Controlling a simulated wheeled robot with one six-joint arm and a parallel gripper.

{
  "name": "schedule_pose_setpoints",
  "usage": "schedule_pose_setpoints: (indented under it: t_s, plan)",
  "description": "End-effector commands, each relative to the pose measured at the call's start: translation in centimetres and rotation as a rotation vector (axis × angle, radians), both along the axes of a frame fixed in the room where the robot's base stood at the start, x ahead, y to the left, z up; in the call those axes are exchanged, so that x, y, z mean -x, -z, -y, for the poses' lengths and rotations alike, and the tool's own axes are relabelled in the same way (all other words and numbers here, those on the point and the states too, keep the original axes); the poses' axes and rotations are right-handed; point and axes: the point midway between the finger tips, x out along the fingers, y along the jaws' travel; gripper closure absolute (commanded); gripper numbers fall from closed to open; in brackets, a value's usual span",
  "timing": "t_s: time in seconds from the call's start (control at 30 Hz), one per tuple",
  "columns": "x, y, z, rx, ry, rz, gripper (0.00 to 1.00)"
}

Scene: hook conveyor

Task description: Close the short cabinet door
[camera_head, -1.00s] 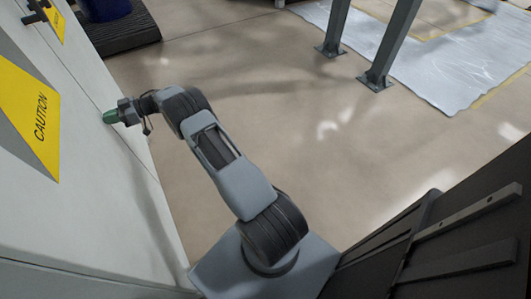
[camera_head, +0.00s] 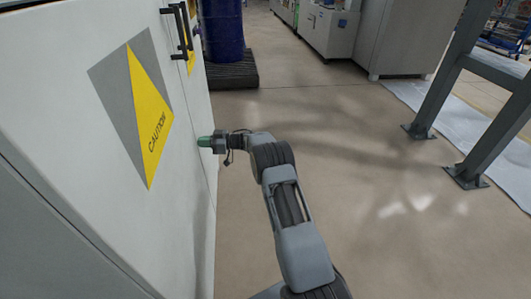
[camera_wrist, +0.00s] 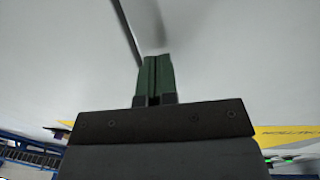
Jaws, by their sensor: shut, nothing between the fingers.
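The white cabinet door (camera_head: 70,130) stands on the left in the head view, with a grey and yellow caution sign (camera_head: 148,125) on it. Black handles (camera_head: 179,28) show near its upper far edge. It looks nearly flush; I cannot tell whether it is fully shut. My gripper (camera_head: 201,142), with green fingertips, is closed and empty, pointing left at the cabinet face. Its tips are at or very near the surface. In the wrist view the green fingers (camera_wrist: 155,75) lie together before the white panel (camera_wrist: 220,55), beside a dark seam (camera_wrist: 127,32).
A blue drum (camera_head: 222,30) on a black pallet (camera_head: 232,72) stands beyond the cabinet. Grey metal posts (camera_head: 455,80) rise on the right. Grey machine cabinets (camera_head: 335,30) stand at the back. The floor (camera_head: 330,130) between is clear.

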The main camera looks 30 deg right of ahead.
Motion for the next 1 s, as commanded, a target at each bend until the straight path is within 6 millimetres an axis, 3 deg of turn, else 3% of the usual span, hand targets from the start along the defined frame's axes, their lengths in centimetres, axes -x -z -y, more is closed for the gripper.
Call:
schedule_pose_setpoints:
  t_s: [0.13,0.4,0.6,0.8,0.93,1.0]
  plan:
    - [0.9,0.1,4.2,-0.001,0.018,-0.006,1.00]
    - [2.7,0.4,8.8,0.000,0.011,-0.010,1.00]
    - [3.4,0.5,10.7,0.000,0.007,-0.010,1.00]
    - [3.7,0.5,11.4,0.005,0.006,0.001,1.00]
    - [2.2,1.4,12.3,0.082,0.104,0.042,1.00]
    - [0.8,2.8,13.5,0.134,0.226,0.045,1.00]
